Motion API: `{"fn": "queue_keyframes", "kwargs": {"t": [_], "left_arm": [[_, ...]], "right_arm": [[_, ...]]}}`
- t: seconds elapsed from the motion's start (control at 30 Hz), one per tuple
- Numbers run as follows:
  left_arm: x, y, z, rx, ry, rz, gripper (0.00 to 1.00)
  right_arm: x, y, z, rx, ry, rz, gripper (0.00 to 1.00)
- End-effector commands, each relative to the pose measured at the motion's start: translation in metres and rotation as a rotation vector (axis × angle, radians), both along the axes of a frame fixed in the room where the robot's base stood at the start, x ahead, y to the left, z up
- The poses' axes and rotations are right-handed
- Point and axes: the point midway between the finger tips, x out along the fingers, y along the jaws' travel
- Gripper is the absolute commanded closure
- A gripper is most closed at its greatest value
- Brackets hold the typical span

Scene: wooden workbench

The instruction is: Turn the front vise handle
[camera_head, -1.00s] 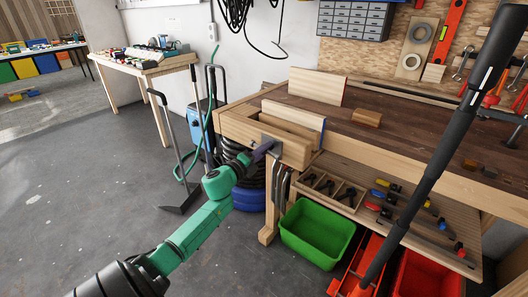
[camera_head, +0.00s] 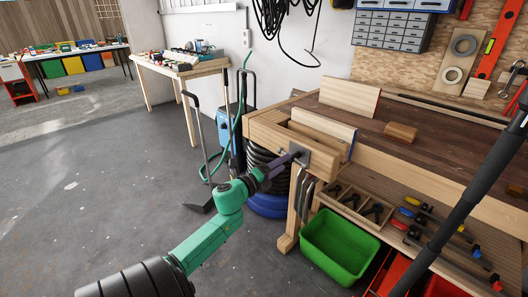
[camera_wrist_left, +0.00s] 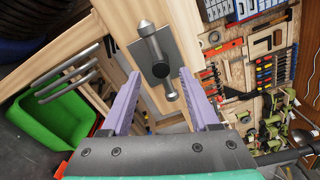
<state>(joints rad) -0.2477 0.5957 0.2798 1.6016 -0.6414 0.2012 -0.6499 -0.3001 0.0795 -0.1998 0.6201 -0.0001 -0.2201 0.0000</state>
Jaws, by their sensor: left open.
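The front vise is a wooden jaw (camera_head: 268,133) at the near left corner of the workbench, with a metal plate (camera_head: 300,153) on its face. In the left wrist view the handle (camera_wrist_left: 154,45) is a steel bar with knobbed ends, slanting across the grey plate (camera_wrist_left: 172,42) through a dark round hub. My left gripper (camera_wrist_left: 160,73) is open, its purple fingers on either side of the handle's lower end; I cannot tell whether they touch it. In the head view the left gripper (camera_head: 284,163) reaches the plate and hides the handle. My right gripper is out of view.
A green bin (camera_head: 340,247) sits below the bench, beside a shelf with clamps. A wooden block (camera_head: 401,131) lies on the benchtop. A blue vacuum (camera_head: 229,130) and black hose stand left of the vise. The floor at left is mostly clear.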

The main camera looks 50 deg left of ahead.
Motion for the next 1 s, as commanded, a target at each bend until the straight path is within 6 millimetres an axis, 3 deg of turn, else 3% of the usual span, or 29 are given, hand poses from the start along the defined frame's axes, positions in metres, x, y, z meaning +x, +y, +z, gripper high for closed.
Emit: {"fn": "queue_keyframes", "kwargs": {"t": [0.2,0.33,0.5,1.0], "left_arm": [[-0.061,-0.001,-0.001,0.0,0.004,0.003,0.39],[-0.085,-0.002,-0.001,0.0,0.002,0.002,0.39],[-0.093,-0.002,0.0,0.002,0.001,0.001,0.39],[-0.093,-0.001,-0.003,-0.007,0.004,0.005,0.39]], "right_arm": [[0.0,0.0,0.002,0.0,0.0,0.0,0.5],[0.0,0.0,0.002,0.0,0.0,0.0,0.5],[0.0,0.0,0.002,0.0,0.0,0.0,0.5],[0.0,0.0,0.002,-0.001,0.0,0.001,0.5]]}}
